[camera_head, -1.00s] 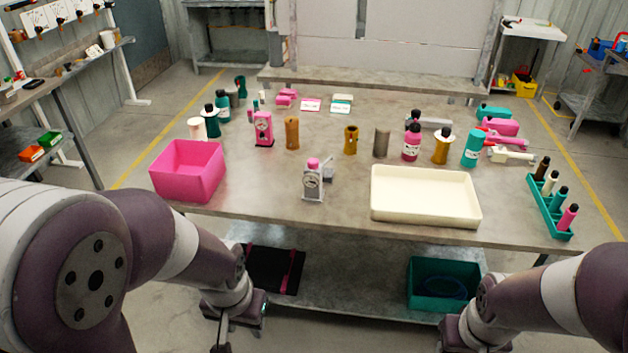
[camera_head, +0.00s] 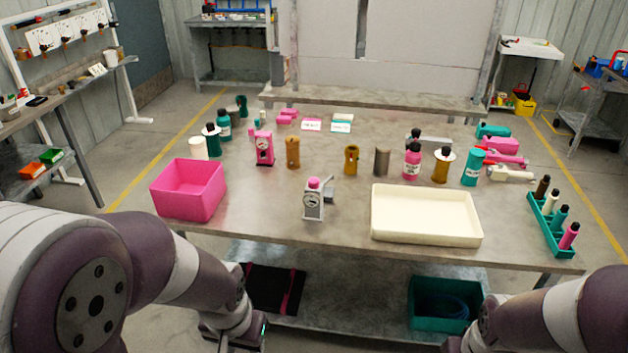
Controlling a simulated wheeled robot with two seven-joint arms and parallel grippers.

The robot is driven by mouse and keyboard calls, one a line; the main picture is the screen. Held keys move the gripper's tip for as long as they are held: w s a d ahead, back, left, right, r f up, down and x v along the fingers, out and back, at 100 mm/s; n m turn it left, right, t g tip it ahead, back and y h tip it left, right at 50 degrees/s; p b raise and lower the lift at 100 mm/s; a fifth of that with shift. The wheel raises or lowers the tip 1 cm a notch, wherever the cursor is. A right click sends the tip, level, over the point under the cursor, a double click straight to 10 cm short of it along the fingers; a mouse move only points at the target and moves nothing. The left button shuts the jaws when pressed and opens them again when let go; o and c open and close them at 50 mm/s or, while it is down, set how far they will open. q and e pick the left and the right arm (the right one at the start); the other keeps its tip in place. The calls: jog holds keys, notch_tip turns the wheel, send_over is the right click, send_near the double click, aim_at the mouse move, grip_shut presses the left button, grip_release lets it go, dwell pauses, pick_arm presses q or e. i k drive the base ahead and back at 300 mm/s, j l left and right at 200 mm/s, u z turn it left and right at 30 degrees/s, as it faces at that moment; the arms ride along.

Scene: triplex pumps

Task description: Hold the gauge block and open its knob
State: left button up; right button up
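A grey gauge block (camera_head: 314,204) with a round dial on its front and a pink knob (camera_head: 313,184) on top stands upright near the front middle of the table. A small grey part sticks out at its right side. A similar pink gauge block (camera_head: 264,149) stands farther back to the left. The body of my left gripper (camera_head: 236,336) shows at the bottom edge, below the table front and away from both blocks. Its fingertips are cut off. My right wrist is at the bottom right edge, and its fingers are out of the picture.
A pink bin (camera_head: 188,191) is left of the grey block, and a cream tray (camera_head: 426,214) is right of it. Bottles and brown cylinders stand behind. A teal rack (camera_head: 551,223) is at the right edge. The table just in front of the grey block is clear.

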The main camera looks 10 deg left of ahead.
aim_at(313, 183)
jog(key=i+j, duration=0.25)
jog(key=i, duration=0.15)
jog(key=i+j, duration=0.3)
jog(key=i, duration=0.15)
jog(key=i+j, duration=0.25)
jog(key=i, duration=0.15)
